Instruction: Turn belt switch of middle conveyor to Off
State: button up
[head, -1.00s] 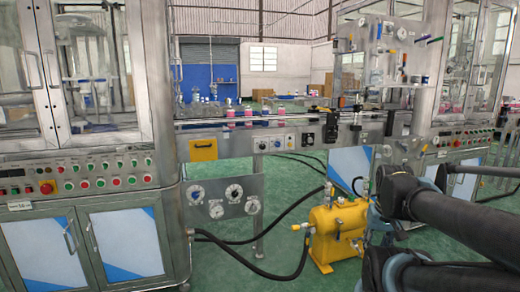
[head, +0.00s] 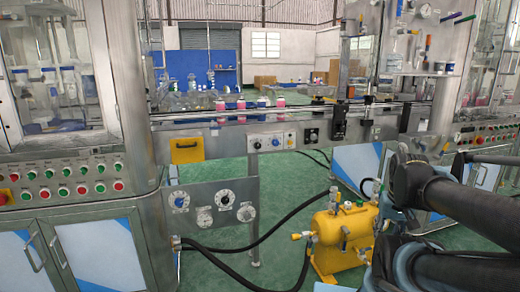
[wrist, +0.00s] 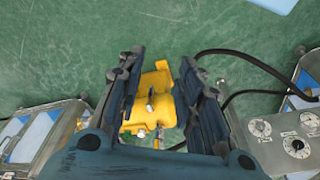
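The middle conveyor (head: 225,133) runs across the head view between two glass-fronted machines. Its front rail carries a white plate with small knobs (head: 276,142). The labels and the knob positions are too small to read, so I cannot tell which one is the belt switch or how it is set. My gripper (wrist: 162,57) is open and empty in the wrist view. It points down over the floor, with the yellow tank seen between and beyond its fingers. In the head view my arm is at the lower right, apart from the knobs, and the fingers cannot be made out.
The yellow tank (head: 343,235) with black hoses stands on the green floor before the conveyor. A panel with several dials (head: 225,200) hangs below the rail. The left machine (head: 80,185) has a row of buttons. Pink-and-white items (head: 240,104) stand on the belt.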

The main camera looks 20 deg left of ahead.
aim_at(258, 146)
jog(key=shift+o, duration=0.6)
jog(key=shift+o, duration=1.3)
jog(key=shift+s+r, duration=0.15)
jog(key=shift+s, duration=0.05)
jog(key=w+r+t+h, duration=0.2)
jog(key=w+r+t, duration=0.1)
jog(key=w, duration=0.5)
jog(key=w+r+t+h, duration=0.1)
jog(key=w+r+t, duration=0.1)
jog(key=w, duration=0.7)
jog(key=w+a+r+t, duration=0.4)
jog(key=w+a+t, duration=0.1)
jog(key=w+a, duration=0.45)
jog(key=w+a+r+n+t+y, duration=0.1)
jog(key=w+a+t+y, duration=0.15)
jog(key=a, duration=0.45)
jog(key=w+a+r+n+t+y, duration=0.1)
jog(key=w+a+r+y, duration=0.15)
jog(key=a, duration=0.55)
jog(key=s+a+f+n+y, duration=0.2)
jog(key=s+a+y, duration=0.15)
jog(key=a, duration=0.55)
jog(key=s+a+f+n+y, duration=0.15)
jog(key=a+y, duration=0.25)
jog(key=a, duration=0.5)
jog(key=shift+n+g, duration=0.25)
jog(key=shift+n, duration=0.1)
jog(key=x, duration=1.7)
jog(key=shift+a+r, duration=0.15)
jog(key=shift+r, duration=0.15)
